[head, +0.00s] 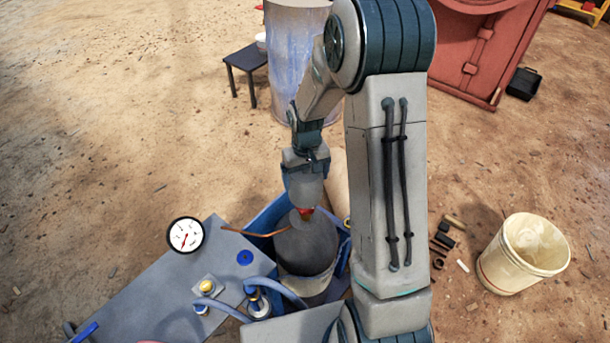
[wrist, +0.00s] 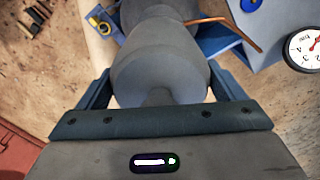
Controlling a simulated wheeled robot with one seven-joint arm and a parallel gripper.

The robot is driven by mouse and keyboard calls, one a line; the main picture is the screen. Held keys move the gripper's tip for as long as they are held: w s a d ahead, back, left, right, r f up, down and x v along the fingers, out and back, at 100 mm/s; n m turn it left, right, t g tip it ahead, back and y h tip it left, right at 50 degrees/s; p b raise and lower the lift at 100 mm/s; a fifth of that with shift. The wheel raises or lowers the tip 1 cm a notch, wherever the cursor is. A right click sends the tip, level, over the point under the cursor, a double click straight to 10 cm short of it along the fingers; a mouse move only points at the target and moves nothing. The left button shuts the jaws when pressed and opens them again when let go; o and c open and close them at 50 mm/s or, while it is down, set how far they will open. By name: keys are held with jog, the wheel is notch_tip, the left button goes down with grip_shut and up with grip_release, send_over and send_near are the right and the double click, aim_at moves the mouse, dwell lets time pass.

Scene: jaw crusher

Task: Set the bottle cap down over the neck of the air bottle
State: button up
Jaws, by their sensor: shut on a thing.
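My gripper (head: 305,160) points down and is shut on the grey bottle cap (head: 305,188). In the wrist view the cap (wrist: 160,72) fills the room between the two fingers (wrist: 162,88). The dark grey air bottle (head: 306,245) stands upright below, in a blue holder. A red-orange piece (head: 306,212) shows at its neck, just under the cap's lower edge. The cap looks upright and roughly in line with the neck. It hides most of the neck, so I cannot tell whether they touch. The bottle's shoulder (wrist: 165,30) shows behind the cap in the wrist view.
A copper tube (head: 255,232) runs left from near the neck. A grey bench (head: 150,290) with a gauge (head: 186,235) and blue hoses stands left. The blue holder (head: 265,220) surrounds the bottle. A cream bucket (head: 520,258) and small loose parts lie right.

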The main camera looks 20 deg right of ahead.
jog(key=shift+f+b, duration=4.45)
jog(key=shift+f, duration=1.25)
jog(key=o, duration=1)
jog(key=shift+c, duration=0.2)
notch_tip(320, 180, up, 13)
jog(key=shift+f+p, duration=0.1)
jog(key=shift+p, duration=0.2)
jog(key=shift+s+r, duration=0.1)
jog(key=shift+r, duration=0.45)
